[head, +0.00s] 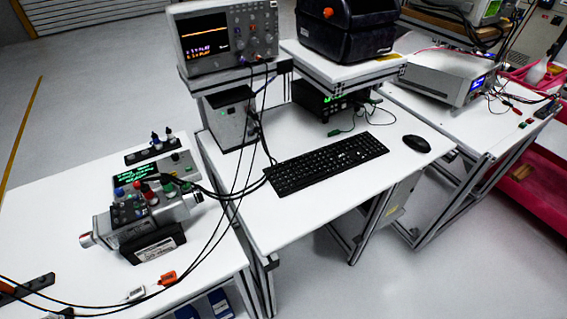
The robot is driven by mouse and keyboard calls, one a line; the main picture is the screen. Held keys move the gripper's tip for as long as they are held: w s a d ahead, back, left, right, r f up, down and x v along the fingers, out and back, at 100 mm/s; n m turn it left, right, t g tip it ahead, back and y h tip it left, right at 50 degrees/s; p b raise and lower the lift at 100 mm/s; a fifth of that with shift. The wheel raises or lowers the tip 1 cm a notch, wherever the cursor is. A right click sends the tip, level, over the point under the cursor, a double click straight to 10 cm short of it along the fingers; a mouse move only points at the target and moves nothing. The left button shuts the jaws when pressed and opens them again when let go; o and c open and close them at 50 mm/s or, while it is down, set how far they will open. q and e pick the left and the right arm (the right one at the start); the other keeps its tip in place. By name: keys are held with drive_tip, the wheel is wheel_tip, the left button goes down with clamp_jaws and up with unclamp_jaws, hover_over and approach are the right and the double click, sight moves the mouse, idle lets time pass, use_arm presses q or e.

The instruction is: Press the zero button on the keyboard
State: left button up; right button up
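A black keyboard (326,163) lies flat on the white middle table (300,215), angled with its right end farther from me. Its number-pad end is at the right, near the mouse. The keys are too small to read, so I cannot tell the zero button apart. Neither my left nor my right gripper shows in the head view. Nothing covers the keyboard.
A black mouse (416,144) lies right of the keyboard. An oscilloscope (226,38) stands on a shelf behind. Black cables hang near the keyboard's left end. A servo device (148,217) sits on the left table (60,215). The table in front of the keyboard is clear.

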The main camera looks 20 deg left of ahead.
use_arm(q)
drive_tip(key=shift+d, duration=0.25)
clamp_jaws()
drive_tip(key=shift+a, duration=0.25)
drive_tip(key=shift+d, duration=0.15)
idle(0.5)
